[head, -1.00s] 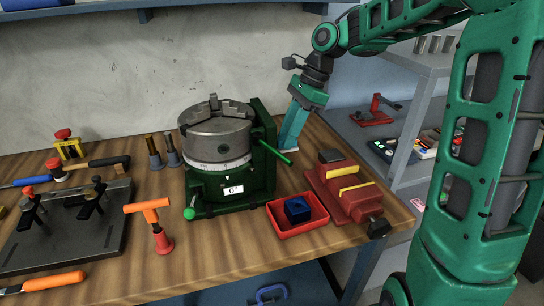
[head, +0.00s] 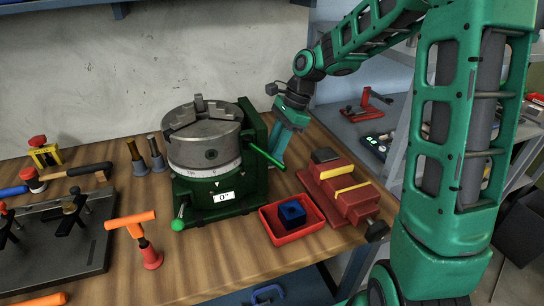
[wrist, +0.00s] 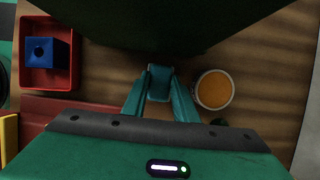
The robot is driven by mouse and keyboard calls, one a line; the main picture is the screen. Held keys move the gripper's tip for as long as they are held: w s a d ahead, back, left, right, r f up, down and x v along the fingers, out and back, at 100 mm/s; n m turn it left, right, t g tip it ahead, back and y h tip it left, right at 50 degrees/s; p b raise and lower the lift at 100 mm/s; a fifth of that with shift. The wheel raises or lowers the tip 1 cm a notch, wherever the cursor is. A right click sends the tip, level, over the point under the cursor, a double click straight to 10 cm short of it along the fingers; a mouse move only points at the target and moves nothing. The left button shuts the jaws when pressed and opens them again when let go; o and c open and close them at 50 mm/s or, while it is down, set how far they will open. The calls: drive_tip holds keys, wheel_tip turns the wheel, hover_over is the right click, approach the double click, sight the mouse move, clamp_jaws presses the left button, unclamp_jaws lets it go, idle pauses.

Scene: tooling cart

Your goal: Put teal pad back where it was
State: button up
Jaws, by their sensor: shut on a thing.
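My gripper (head: 277,163) points down just right of and behind the green rotary table, low over the wooden top. In the wrist view my gripper (wrist: 160,100) has its two teal fingers closed on a small teal piece, which looks like the teal pad (wrist: 160,82). The pad's underside is hidden, and I cannot tell whether it touches the table. In the head view I cannot make out the pad apart from the fingers.
The green rotary table (head: 222,187) with its grey chuck (head: 203,143) stands left of my gripper, its green handle sticking out close by. A red tray (head: 270,232) holds a blue block (head: 292,212). A red vise (head: 350,205) lies right. An orange-topped round thing (wrist: 214,89) is beside the fingers.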

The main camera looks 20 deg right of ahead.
drive_tip(key=shift+f, duration=1)
drive_tip(key=o, duration=1.1)
drive_tip(key=shift+o, duration=0.2)
drive_tip(key=v, duration=1.2)
drive_tip(key=shift+s, duration=0.1)
